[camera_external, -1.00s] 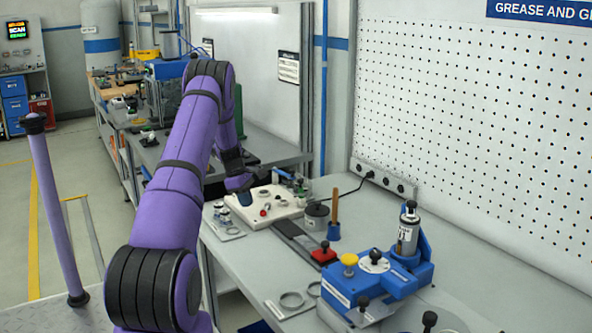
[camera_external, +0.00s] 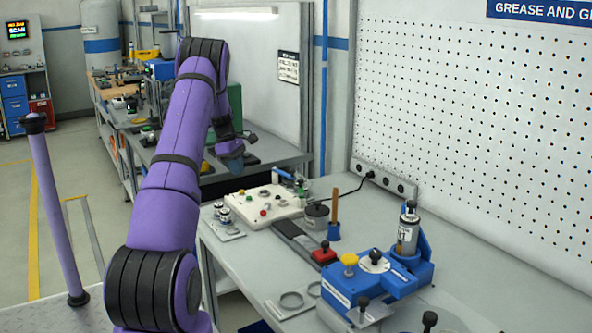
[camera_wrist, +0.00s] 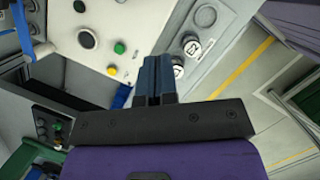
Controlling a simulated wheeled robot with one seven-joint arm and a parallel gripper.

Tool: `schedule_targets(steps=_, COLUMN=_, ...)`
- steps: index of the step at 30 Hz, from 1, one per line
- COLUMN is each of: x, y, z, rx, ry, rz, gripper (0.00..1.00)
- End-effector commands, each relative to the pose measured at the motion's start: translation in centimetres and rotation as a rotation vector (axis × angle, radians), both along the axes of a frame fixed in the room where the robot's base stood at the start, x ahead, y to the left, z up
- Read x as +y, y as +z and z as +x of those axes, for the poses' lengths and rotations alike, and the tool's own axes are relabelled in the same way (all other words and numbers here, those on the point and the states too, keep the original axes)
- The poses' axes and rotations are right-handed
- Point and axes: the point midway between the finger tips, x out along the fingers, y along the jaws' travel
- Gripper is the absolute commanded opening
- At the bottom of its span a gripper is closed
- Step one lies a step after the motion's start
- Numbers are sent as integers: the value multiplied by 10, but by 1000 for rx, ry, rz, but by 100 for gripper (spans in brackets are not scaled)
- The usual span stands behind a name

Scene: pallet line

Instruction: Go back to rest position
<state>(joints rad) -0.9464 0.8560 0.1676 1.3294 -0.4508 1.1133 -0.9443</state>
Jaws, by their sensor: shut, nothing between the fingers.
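My purple arm rises from the lower left of the external view and bends down at its far end. My gripper (camera_external: 232,158) hangs in the air above the bench, beyond and above the white board (camera_external: 238,203) with buttons. In the wrist view my gripper (camera_wrist: 156,66) shows two blue fingers pressed side by side, shut and empty.
The grey bench (camera_external: 370,225) carries a blue fixture (camera_external: 375,280) with a metal canister (camera_external: 408,232), a wooden-handled tool (camera_external: 334,215) and a red block (camera_external: 322,254). A white pegboard (camera_external: 470,120) stands behind it. Another bench with equipment lies beyond my arm.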

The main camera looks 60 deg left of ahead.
Motion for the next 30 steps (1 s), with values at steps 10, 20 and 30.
schedule_targets(steps=10, x=-118, y=116, z=52, rx=-69, ry=-341, rz=121, gripper=0)
schedule_targets(steps=20, x=-253, y=208, z=58, rx=-139, ry=-708, rz=247, gripper=0)
schedule_targets(steps=30, x=-387, y=269, z=19, rx=-212, ry=-1094, rz=384, gripper=0)
